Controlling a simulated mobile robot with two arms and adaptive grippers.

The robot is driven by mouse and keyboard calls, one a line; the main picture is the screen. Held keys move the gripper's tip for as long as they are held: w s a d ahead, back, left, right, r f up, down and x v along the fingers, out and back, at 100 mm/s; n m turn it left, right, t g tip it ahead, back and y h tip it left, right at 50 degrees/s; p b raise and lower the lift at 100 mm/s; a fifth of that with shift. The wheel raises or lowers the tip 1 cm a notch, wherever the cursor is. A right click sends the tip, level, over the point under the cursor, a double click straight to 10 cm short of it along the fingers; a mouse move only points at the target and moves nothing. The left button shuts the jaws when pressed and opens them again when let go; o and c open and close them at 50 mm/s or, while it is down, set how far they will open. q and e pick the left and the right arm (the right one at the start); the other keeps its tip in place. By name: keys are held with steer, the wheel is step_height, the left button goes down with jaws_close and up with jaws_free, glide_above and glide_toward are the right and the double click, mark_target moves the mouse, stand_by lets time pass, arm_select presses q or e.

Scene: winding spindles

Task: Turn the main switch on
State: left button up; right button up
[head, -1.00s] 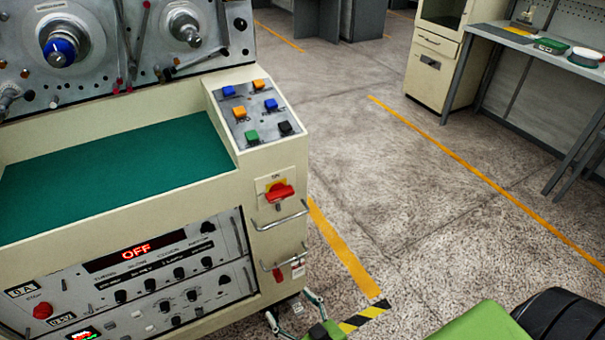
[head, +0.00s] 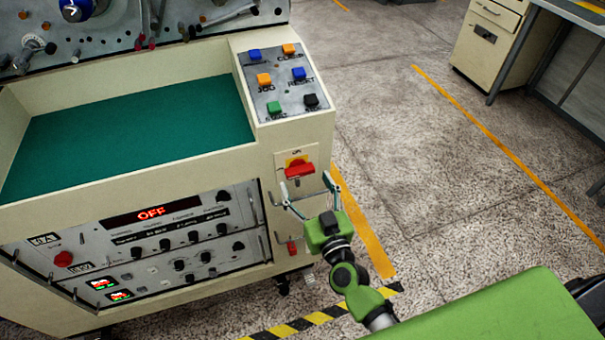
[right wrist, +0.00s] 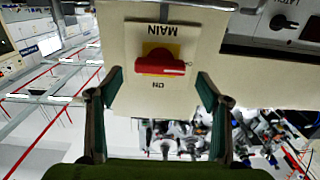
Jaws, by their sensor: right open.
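The main switch (head: 299,170) is a red handle on a yellow plate, on the cream front of the machine below the button panel. In the right wrist view the picture is upside down, and the red handle (right wrist: 160,65) lies crosswise under the word MAIN. My right gripper (head: 307,188) is open and empty, just below and in front of the switch in the head view. In the right wrist view its fingers (right wrist: 159,88) stand apart, one either side of the switch, with no clear contact. My left gripper is not in view.
A red display (head: 150,213) reads OFF. A button panel (head: 280,82) with several coloured buttons is above the switch. A metal handle bar is partly hidden by my right gripper. Floor to the right is clear, with a grey bench (head: 575,15) at far right.

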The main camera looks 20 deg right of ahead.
mark_target(301, 175)
steer(key=shift+w, duration=1.8)
steer(key=shift+a, duration=0.1)
steer(key=c, duration=1.1)
